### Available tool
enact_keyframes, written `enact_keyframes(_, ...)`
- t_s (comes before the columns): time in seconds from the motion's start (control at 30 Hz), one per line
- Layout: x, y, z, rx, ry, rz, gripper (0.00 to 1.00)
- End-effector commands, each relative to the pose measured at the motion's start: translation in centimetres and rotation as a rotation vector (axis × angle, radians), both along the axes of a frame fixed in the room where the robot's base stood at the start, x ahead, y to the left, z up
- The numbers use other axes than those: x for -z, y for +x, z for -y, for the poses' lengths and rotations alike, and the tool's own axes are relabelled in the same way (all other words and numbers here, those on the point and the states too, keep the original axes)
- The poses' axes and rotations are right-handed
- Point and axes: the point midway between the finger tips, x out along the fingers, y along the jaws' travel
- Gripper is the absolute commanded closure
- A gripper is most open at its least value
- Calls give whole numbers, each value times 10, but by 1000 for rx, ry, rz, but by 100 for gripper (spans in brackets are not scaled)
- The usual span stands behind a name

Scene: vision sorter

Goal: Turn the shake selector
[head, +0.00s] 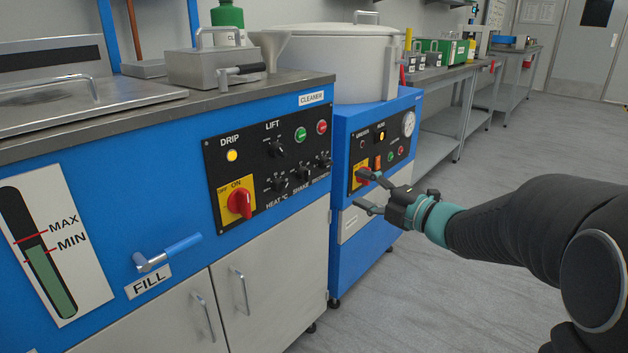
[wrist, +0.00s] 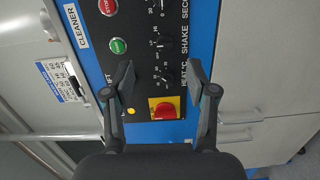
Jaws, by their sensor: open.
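The shake selector (head: 302,171) is a small black knob on the black panel of the blue cleaner, the middle of the lower row of three. It also shows in the wrist view (wrist: 162,43), above the "SHAKE" print's side of the panel and just beyond my fingertips. My gripper (head: 362,190) is open and empty, to the right of the knob in the head view and apart from the panel. In the wrist view my gripper (wrist: 160,70) has its fingers either side of the heat knob (wrist: 164,75). The selector's exact pointer setting is too small to tell.
A red rotary switch on yellow (head: 240,203) sits left of the knobs. The lift knob (head: 276,148), green button (head: 300,134) and red button (head: 321,127) are above. A second blue machine (head: 360,265) stands to the right. Grey floor (head: 440,290) is open in front.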

Motion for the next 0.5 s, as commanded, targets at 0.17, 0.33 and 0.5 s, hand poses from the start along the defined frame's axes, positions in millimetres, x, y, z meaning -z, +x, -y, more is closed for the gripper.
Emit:
enact_keyframes(0.17, 10, -6, -9, -103, -12, 38, 43)
enact_keyframes(0.33, 10, 1, -22, -119, -12, 44, 43)
enact_keyframes(0.5, 10, 19, -45, -119, -12, 44, 43)
